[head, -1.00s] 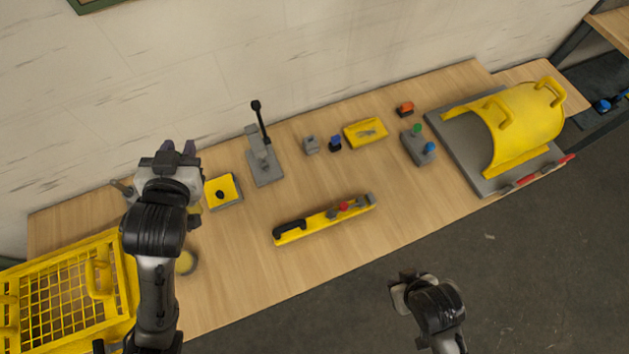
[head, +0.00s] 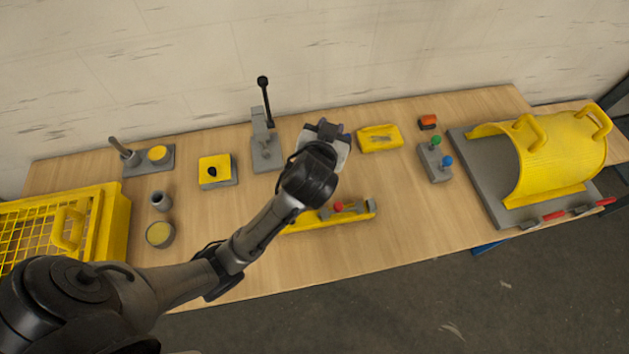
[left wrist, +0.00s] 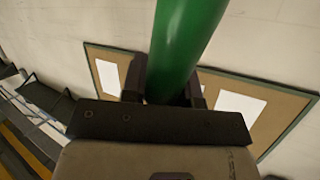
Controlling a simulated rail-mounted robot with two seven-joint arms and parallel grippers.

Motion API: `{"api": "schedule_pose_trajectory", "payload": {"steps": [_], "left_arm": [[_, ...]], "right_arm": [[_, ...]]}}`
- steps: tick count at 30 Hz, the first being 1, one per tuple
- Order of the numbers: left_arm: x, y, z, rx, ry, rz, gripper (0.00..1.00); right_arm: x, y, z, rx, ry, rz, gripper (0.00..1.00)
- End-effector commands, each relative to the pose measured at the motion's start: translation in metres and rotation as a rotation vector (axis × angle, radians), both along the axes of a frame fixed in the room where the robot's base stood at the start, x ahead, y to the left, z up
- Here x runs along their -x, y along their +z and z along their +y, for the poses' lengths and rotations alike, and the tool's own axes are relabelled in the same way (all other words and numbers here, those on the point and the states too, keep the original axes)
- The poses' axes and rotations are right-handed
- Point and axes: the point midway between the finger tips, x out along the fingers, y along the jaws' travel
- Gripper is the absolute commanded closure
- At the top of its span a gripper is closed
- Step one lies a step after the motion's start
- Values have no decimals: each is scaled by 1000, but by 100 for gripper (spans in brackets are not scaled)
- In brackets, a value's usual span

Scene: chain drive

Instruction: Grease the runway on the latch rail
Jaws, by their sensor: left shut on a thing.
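My left gripper (head: 326,126) is over the middle of the bench, above and behind a long yellow bar (head: 357,212). In the left wrist view my left gripper (left wrist: 165,85) is shut on a smooth green cylinder (left wrist: 188,40). The head view hides this cylinder behind the gripper. The yellow bar carries a red knob and a grey end block, and may be the latch rail; my arm covers its left part. No runway surface can be made out on it. My right gripper is not in view.
A grey cup with yellow contents (head: 160,234) stands at left beside a yellow mesh crate (head: 122,225). Behind the arm are a black-lever fixture (head: 266,150) and a yellow tray (head: 379,138). A button box (head: 434,163) and yellow guard (head: 560,150) stand right.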

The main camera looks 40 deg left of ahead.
Motion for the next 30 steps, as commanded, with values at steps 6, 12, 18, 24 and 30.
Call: {"api": "schedule_pose_trajectory", "payload": {"steps": [6,12,18,24,30], "left_arm": [[0,-98,24,-9,218,6,96],[4,-150,38,-26,368,4,96],[8,-179,45,-42,458,0,96],[10,-189,48,-50,493,-2,96],[10,-200,48,-52,496,-3,96]], "right_arm": [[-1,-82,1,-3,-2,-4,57],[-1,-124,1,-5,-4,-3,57],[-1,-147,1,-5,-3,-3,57],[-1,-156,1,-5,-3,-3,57],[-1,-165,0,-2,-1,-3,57]]}}
